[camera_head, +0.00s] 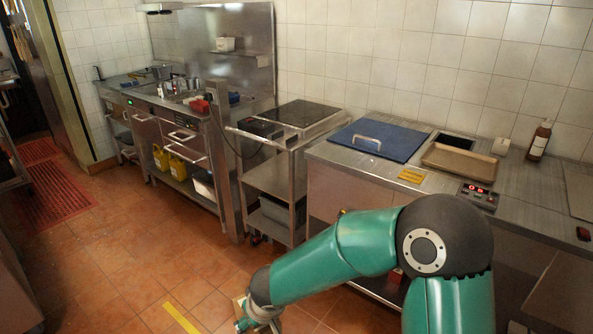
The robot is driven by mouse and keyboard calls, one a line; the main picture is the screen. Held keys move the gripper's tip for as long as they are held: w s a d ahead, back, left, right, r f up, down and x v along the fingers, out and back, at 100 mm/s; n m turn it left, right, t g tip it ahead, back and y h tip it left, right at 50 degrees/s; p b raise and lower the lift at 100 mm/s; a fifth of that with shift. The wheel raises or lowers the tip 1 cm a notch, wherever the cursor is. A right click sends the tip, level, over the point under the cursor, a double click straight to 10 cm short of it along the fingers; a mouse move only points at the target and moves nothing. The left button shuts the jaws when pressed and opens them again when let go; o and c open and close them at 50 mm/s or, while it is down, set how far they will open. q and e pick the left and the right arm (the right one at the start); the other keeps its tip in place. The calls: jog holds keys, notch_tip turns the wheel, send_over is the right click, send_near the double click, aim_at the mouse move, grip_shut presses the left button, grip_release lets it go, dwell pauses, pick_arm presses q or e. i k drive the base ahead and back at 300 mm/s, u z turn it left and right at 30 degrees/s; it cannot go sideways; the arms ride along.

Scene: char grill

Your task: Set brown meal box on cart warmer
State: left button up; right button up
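The steel cart (272,180) stands in the middle, with a flat black warmer plate (303,113) on its top. The plate looks bare. My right arm comes in from the lower right and reaches across to the left. Its gripper (256,323) is low at the bottom edge, in front of the cart and below its top. A small piece of something light brown (239,306) shows beside the gripper. I cannot tell whether it is the brown meal box or whether it is held. The fingertips are mostly cut off by the frame. My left gripper is not in view.
A steel counter on the right carries a blue lid (379,140), a brown tray (459,161), a red-digit display (478,195) and a brown bottle (539,140).

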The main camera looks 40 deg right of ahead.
aim_at(292, 115)
jog(key=z, duration=0.4)
jog(key=i, duration=1.35)
jog(key=z, duration=0.55)
jog(key=i, duration=0.8)
jog(key=u, duration=0.15)
